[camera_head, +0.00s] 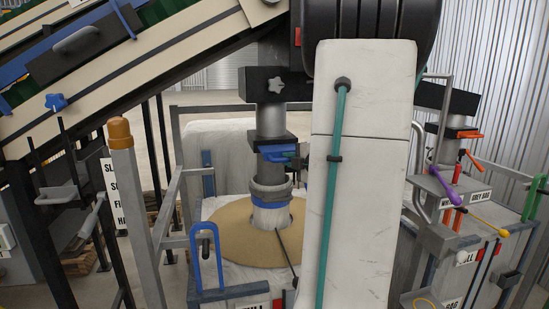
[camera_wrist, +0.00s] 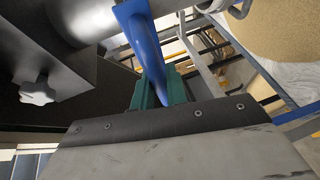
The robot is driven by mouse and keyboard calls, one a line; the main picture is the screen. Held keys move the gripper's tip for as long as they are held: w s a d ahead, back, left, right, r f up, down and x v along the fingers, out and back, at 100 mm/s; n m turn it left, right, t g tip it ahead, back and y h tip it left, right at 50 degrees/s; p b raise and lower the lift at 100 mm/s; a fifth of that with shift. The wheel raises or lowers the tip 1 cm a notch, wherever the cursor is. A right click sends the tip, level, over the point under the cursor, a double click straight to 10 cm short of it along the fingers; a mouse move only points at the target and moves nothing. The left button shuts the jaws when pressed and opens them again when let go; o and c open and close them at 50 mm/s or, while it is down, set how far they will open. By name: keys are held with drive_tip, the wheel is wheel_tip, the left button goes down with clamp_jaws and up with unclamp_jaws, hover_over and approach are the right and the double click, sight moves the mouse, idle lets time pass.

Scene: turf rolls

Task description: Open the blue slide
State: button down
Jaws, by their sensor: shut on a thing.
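The blue slide (camera_head: 272,148) sits in a dark housing across the grey vertical spout pipe (camera_head: 271,122) in the head view. In the wrist view its blue handle (camera_wrist: 141,40) runs down from the top between my fingers. My gripper (camera_wrist: 160,90) has teal fingers and is shut on this handle. In the head view my pale arm covers most of the gripper and the area right of the slide. How far the slide is drawn out of its housing cannot be told.
Below the spout, a white bag (camera_head: 225,270) holds a tan heap (camera_head: 229,228). A grey post with an orange cap (camera_head: 119,132) and metal rails stand at left. A sloping conveyor (camera_head: 130,75) passes above. A second spout with an orange handle (camera_head: 465,134) stands at right.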

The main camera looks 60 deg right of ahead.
drive_tip(key=shift+s+a, duration=0.4)
drive_tip(key=shift+a, duration=0.05)
drive_tip(key=c, duration=1.4)
unclamp_jaws()
drive_tip(key=shift+w+a, duration=0.15)
drive_tip(key=v, duration=0.7)
drive_tip(key=shift+s, duration=0.4)
drive_tip(key=shift+a+r, duration=0.1)
